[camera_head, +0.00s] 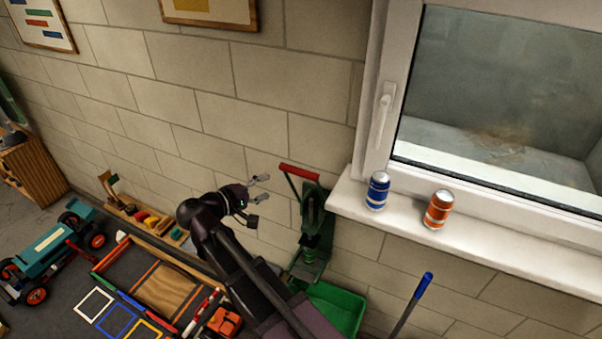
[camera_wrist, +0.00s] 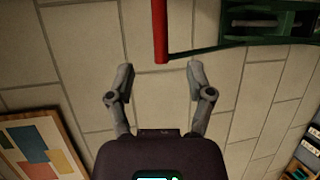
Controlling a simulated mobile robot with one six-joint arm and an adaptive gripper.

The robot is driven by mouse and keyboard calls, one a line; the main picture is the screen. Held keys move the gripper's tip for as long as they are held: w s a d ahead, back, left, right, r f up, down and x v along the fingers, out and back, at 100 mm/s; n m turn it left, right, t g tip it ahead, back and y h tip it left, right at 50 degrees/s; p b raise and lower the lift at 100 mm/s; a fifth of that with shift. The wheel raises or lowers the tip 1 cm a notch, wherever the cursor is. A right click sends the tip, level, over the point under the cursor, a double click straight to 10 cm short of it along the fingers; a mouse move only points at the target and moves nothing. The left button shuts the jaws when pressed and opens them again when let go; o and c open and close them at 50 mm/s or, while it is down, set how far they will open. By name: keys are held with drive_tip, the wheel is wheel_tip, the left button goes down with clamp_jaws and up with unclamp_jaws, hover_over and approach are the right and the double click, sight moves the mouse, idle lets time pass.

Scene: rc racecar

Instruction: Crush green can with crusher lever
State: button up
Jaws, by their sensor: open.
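A blue can (camera_head: 377,191) and an orange can (camera_head: 438,210) stand on the windowsill (camera_head: 480,252) right of the crusher. A green bin (camera_head: 343,306) sits below the crusher. A blue-tipped pole (camera_head: 413,300) leans nearby. Toys and a teal car (camera_head: 48,250) lie at left.

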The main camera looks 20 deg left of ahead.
sight(298, 174)
drive_tip(key=b+x, duration=0.2)
drive_tip(key=x, duration=1.1)
clamp_jaws()
